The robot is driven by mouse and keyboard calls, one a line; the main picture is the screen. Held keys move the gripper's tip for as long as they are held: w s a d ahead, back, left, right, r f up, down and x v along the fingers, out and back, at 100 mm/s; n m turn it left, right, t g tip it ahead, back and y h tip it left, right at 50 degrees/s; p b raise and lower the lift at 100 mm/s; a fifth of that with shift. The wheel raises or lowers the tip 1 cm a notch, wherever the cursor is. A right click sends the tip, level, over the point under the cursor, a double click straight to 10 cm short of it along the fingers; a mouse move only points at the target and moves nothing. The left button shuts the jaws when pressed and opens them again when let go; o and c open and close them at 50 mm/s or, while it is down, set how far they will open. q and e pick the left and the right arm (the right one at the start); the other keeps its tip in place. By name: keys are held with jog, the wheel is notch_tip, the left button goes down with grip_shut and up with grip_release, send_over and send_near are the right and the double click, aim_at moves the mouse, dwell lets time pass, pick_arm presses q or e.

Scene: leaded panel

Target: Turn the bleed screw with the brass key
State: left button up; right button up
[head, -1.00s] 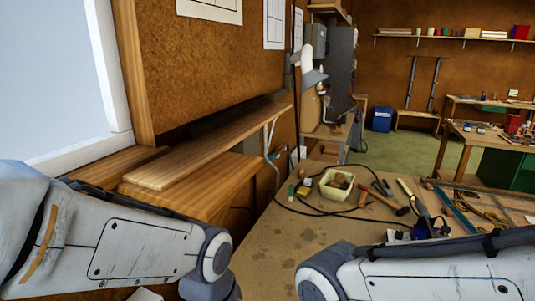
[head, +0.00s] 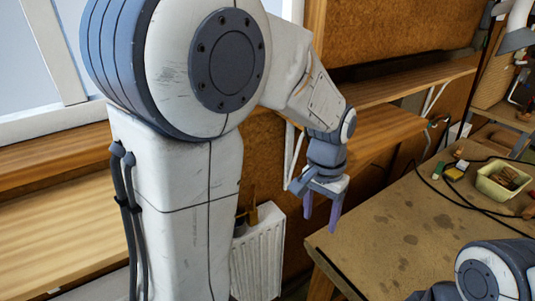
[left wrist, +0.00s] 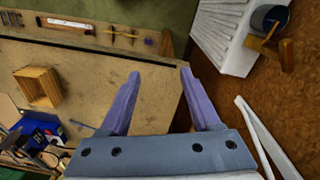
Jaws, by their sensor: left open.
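My left gripper (head: 321,210) hangs open and empty, fingers down, between the white radiator (head: 258,258) and the workbench corner. In the left wrist view its two purple fingers (left wrist: 160,72) are spread with nothing between them. The radiator (left wrist: 226,38) shows there at the upper right, apart from the fingers. A brown-gold piece (left wrist: 262,45) and a dark blue round part (left wrist: 270,20) sit at its end; I cannot tell what they are. I cannot make out the bleed screw or the brass key. My right gripper is out of view; only part of that arm shows.
The workbench (head: 400,225) has a bare front-left area. A cream tub (head: 502,180) and black cables lie at its right. Wooden shelves (head: 395,90) run along the wall above the radiator. In the left wrist view a wooden box (left wrist: 38,88) stands on the bench.

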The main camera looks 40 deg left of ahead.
pick_arm(q)
jog(key=w+a+n+p, duration=0.1)
jog(key=w+a+n, duration=0.25)
jog(key=a, duration=0.85)
jog(key=n+p, duration=0.1)
jog(key=n, duration=0.1)
send_over(250, 192)
jog(key=shift+d+f, duration=0.1)
jog(key=shift+f, duration=0.25)
notch_tip(250, 192, down, 10)
jog(key=p, duration=0.3)
